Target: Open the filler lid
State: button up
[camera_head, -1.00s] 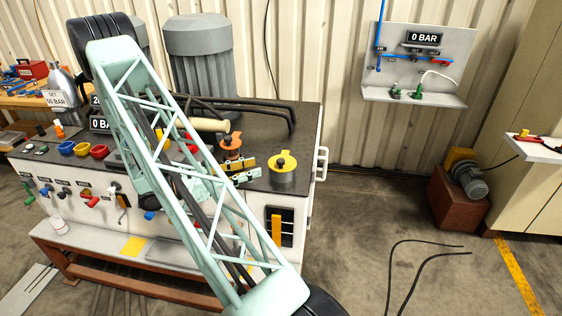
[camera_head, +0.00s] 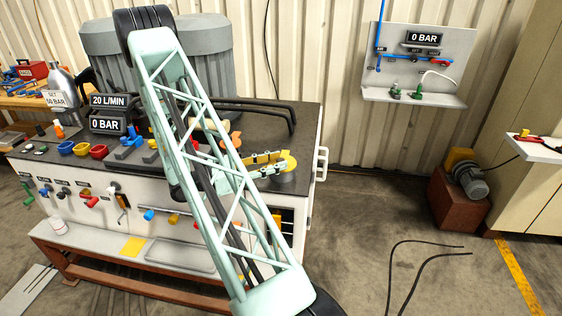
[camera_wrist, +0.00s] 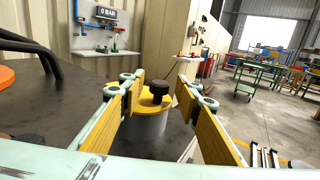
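The filler lid (camera_wrist: 145,105) is a yellow disc with a black knob (camera_wrist: 159,88), on top of a grey cylindrical neck (camera_wrist: 148,127). In the head view the yellow lid (camera_head: 290,162) shows at the right end of the dark bench top, partly hidden by my gripper. My gripper (camera_wrist: 161,84) is open, with its two yellow-padded fingers spread either side of the knob in the wrist view. The knob appears between the fingertips or just beyond them; I cannot tell the exact gap. No contact is visible. In the head view my gripper (camera_head: 277,164) reaches the lid from the left.
The dark bench top (camera_head: 258,122) carries black hoses (camera_head: 255,105) behind the lid. An orange part (camera_head: 236,140) stands left of my gripper, partly hidden by my arm. A white handle (camera_head: 322,163) sticks out at the bench's right end.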

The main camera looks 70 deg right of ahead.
jog(key=shift+x, duration=1)
jog(key=shift+c, duration=0.7)
grip_shut()
